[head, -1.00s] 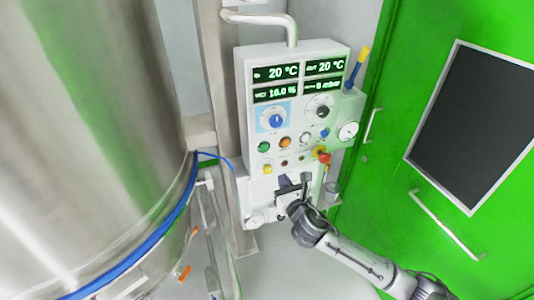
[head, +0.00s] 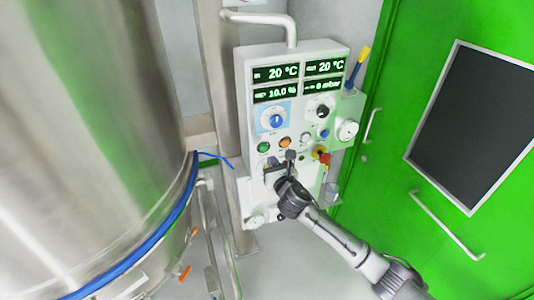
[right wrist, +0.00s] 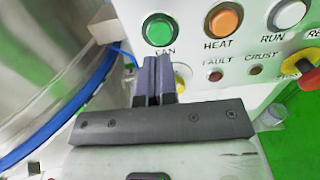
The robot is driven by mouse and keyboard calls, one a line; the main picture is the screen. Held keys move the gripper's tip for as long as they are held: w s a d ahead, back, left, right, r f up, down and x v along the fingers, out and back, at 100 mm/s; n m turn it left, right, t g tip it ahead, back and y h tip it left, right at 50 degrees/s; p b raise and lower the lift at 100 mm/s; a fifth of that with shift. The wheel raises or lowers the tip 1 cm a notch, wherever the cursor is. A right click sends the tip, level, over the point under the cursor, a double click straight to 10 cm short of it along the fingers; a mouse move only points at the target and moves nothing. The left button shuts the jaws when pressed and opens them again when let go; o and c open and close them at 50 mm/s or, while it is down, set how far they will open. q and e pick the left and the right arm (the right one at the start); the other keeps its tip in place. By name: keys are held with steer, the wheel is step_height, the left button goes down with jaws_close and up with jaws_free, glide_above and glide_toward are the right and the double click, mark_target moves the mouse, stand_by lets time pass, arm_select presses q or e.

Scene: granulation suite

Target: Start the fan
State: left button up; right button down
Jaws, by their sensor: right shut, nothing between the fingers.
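The green button (head: 264,147) sits at the left of the button row on the white control panel (head: 258,205). In the right wrist view the green button (right wrist: 160,28) has the label FAN, partly covered, below it. My right gripper (head: 272,161) is shut and empty just below the green button. In the right wrist view the fingertips of my right gripper (right wrist: 155,60) lie together over the label, below the button; contact with the panel cannot be told. My left gripper is not in view.
An orange HEAT button (right wrist: 224,19) and a white RUN button (right wrist: 287,13) are to the right. A red knob on yellow (head: 323,156) is further right. Dials and displays (head: 276,73) are above. A large steel vessel (head: 95,120) stands left, a green door (head: 400,190) right.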

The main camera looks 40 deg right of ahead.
mark_target(265, 149)
steer(key=x, duration=0.4)
steer(key=shift+w, duration=0.15)
steer(key=shift+w+d, duration=0.2)
steer(key=shift+w, duration=0.15)
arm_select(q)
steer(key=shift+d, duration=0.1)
arm_select(e)
steer(key=shift+w, duration=0.1)
